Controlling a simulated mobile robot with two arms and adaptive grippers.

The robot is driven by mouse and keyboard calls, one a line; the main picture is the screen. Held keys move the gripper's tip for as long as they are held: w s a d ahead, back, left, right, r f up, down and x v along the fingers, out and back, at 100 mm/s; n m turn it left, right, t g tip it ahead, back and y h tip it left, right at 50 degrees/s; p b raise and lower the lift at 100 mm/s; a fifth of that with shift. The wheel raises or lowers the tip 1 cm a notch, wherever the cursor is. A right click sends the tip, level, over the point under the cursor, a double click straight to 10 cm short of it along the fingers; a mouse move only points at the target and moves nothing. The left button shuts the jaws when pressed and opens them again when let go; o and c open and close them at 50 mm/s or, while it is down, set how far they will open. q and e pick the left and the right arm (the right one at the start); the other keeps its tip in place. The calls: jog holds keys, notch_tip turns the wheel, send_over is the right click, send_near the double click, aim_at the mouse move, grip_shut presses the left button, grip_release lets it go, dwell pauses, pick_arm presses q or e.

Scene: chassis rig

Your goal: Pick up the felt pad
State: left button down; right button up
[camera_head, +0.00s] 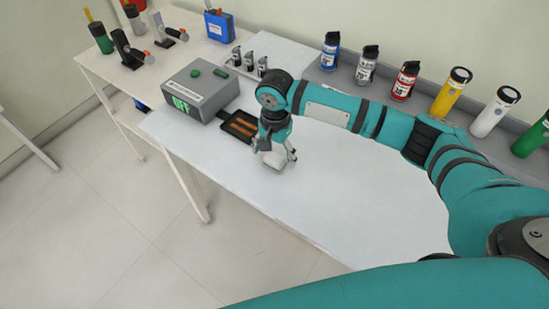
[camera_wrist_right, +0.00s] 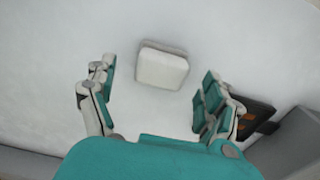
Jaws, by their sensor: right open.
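The felt pad (camera_wrist_right: 162,66) is a small off-white square block with rounded edges, lying on the white table in the right wrist view. In the head view I cannot tell it apart from the pale parts of my right gripper (camera_head: 276,158). My right gripper, also in the right wrist view (camera_wrist_right: 155,105), is open and empty, pointing down low over the table. Its fingers stand wide on either side, and the pad lies ahead of the gap between them, apart from both. My left gripper is not in view.
A black tray (camera_head: 228,136) with orange strips lies just left of the gripper, beside a grey box (camera_head: 220,94) with a green display. Several bottles, one red (camera_head: 405,82), line the grey back ledge. The white table (camera_head: 350,200) is clear toward the front right.

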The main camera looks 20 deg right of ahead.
jog(key=shift+f, duration=1.3)
jog(key=c, duration=0.8)
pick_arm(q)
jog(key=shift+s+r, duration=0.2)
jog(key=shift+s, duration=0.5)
pick_arm(e)
jog(key=c, duration=0.5)
